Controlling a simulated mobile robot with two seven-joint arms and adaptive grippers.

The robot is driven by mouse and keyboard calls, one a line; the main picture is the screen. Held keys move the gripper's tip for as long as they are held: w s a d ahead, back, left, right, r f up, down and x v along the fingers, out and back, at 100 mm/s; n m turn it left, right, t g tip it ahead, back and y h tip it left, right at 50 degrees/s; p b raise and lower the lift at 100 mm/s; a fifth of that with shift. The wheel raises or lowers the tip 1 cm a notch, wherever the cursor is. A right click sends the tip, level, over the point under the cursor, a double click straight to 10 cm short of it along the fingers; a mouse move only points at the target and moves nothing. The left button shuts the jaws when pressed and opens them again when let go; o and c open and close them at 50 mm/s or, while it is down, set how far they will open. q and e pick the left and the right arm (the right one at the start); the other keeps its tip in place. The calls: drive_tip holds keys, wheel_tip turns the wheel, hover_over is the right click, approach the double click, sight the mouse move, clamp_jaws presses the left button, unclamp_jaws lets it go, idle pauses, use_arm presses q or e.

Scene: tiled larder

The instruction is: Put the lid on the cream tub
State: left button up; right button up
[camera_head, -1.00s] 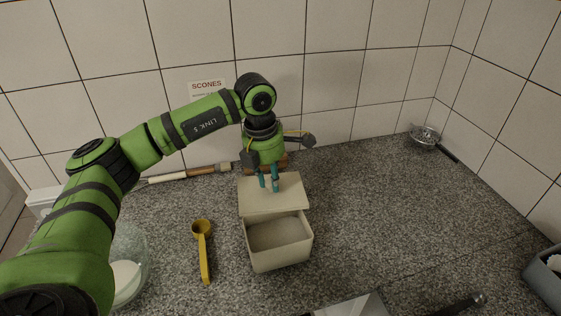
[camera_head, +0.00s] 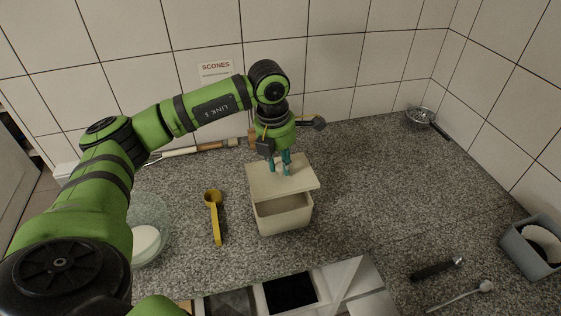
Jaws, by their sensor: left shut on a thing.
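The cream tub (camera_head: 284,220) stands on the speckled worktop, its front part open to view. The flat cream lid (camera_head: 272,184) is over the back of the tub and slightly tilted. It covers the rear of the opening; whether it touches the rim I cannot tell. My left gripper (camera_head: 280,165) points down with its teal fingers shut on the lid from above, at the lid's upper middle. What the fingers grip is too small to make out. My right gripper is not in view.
A yellow scoop (camera_head: 214,215) lies left of the tub, with a glass bowl (camera_head: 152,225) beyond it. A brush (camera_head: 205,147) lies near the wall. A strainer (camera_head: 420,116) is at the back right; a grey bin (camera_head: 535,247) and dark-handled tool (camera_head: 437,268) are right. The worktop right of the tub is clear.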

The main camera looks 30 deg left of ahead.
sight(280, 174)
use_arm(q)
wheel_tip(280, 174, down, 5)
drive_tip(key=b, duration=0.4)
drive_tip(key=shift+f, duration=0.1)
drive_tip(key=shift+f+b, duration=0.6)
drive_tip(key=shift+b, duration=0.05)
drive_tip(key=shift+b, duration=0.3)
idle(0.6)
drive_tip(key=shift+f+b, duration=0.85)
drive_tip(key=shift+b, duration=0.2)
idle(1.5)
drive_tip(key=o, duration=1.1)
drive_tip(key=shift+c, duration=0.2)
drive_tip(key=o, duration=0.5)
drive_tip(key=shift+r, duration=0.1)
